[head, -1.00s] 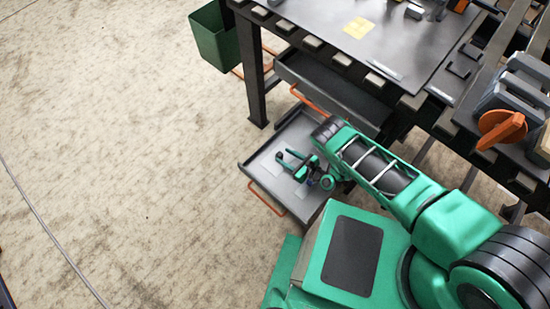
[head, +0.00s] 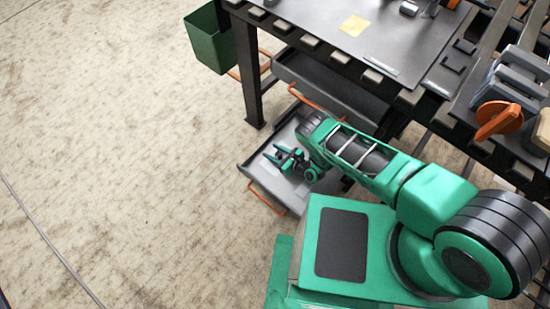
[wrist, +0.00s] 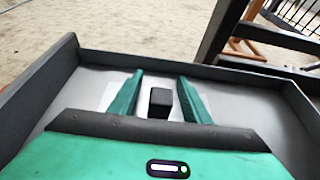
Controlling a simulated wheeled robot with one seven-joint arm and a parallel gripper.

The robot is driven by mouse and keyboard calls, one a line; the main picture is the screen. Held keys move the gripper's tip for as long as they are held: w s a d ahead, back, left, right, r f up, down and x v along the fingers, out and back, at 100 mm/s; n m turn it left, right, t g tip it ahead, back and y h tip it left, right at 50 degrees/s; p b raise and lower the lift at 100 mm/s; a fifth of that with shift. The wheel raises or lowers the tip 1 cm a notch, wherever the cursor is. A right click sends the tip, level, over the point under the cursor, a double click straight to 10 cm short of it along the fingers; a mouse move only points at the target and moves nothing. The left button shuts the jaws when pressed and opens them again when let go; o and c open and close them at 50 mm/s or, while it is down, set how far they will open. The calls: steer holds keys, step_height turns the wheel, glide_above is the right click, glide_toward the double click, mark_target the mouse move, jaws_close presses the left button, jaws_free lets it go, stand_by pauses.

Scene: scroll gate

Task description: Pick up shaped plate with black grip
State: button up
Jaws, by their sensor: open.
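A small black block (wrist: 159,103), which looks like the black grip, stands up from the floor of an open grey drawer (wrist: 90,82). A pale flat patch (wrist: 107,97) lies around it, possibly the shaped plate, but its outline is mostly hidden by my gripper. My gripper (wrist: 160,78) is open, with one green finger on each side of the black block. I see a gap on both sides of it. In the head view my gripper (head: 272,153) is low inside the open drawer (head: 252,178), and the black grip cannot be made out there.
The drawer walls stand close around my gripper, with an orange handle (head: 268,198) at the front. Another drawer (head: 330,85) sits above under the dark workbench (head: 325,25). A bench leg (head: 248,85) and a green bin (head: 208,42) are at the upper left. Open floor lies left.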

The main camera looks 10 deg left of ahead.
steer(key=shift+c, duration=0.4)
steer(key=shift+w, duration=0.1)
jaws_close()
